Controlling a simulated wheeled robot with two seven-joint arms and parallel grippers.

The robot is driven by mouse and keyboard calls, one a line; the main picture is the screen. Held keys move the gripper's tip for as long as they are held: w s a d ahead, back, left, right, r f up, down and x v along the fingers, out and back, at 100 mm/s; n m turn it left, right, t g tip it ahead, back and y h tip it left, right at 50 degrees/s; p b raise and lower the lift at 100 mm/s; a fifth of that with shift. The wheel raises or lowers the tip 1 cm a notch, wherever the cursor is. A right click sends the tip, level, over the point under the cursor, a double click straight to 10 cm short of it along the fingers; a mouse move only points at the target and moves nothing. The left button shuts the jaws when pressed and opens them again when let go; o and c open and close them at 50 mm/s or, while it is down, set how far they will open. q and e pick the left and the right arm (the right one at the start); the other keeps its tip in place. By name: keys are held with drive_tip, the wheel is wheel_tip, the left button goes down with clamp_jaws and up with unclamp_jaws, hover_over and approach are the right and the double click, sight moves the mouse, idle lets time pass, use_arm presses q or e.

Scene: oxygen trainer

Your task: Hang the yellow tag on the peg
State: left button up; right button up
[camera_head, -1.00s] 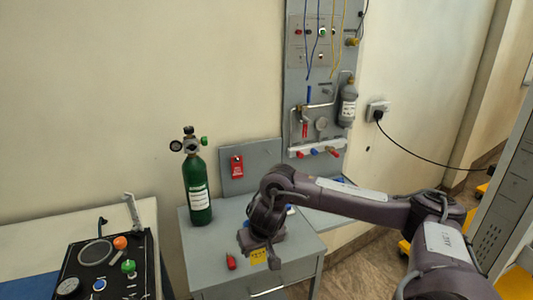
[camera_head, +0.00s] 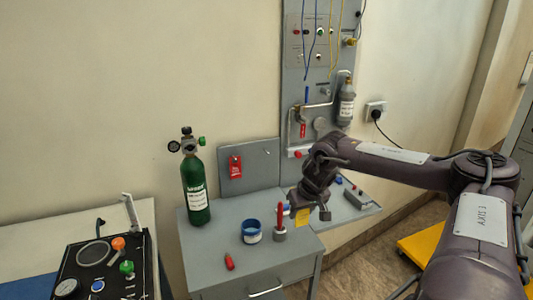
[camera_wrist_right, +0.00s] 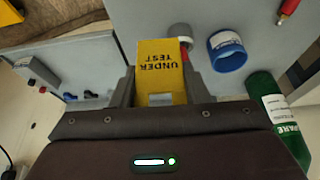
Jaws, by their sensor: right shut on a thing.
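The yellow tag (camera_wrist_right: 158,62), printed "UNDER TEST", is between the fingers of my right gripper (camera_wrist_right: 158,95). The gripper is shut on it. In the head view the tag (camera_head: 301,214) hangs below the right gripper (camera_head: 308,207), above the right part of the grey cabinet top. A grey upright board (camera_head: 249,178) stands behind the cabinet top. A small peg (camera_head: 267,153) seems to stick out of its upper right part, with nothing seen on it. A red tag (camera_head: 235,168) hangs at the board's left. My left gripper is not in view.
A green cylinder (camera_head: 196,188) stands at the left of the cabinet top (camera_head: 215,247). A blue cup (camera_head: 251,232), a grey holder with a red item (camera_head: 280,232) and a small red tool (camera_head: 229,262) are on it. A wall panel (camera_head: 293,90) rises behind my right arm.

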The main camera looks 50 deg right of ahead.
drive_tip(key=shift+d+r, duration=0.1)
drive_tip(key=shift+d, duration=0.1)
drive_tip(key=shift+w+d+r, duration=0.2)
drive_tip(key=shift+d+r, duration=0.4)
drive_tip(key=shift+d, duration=0.3)
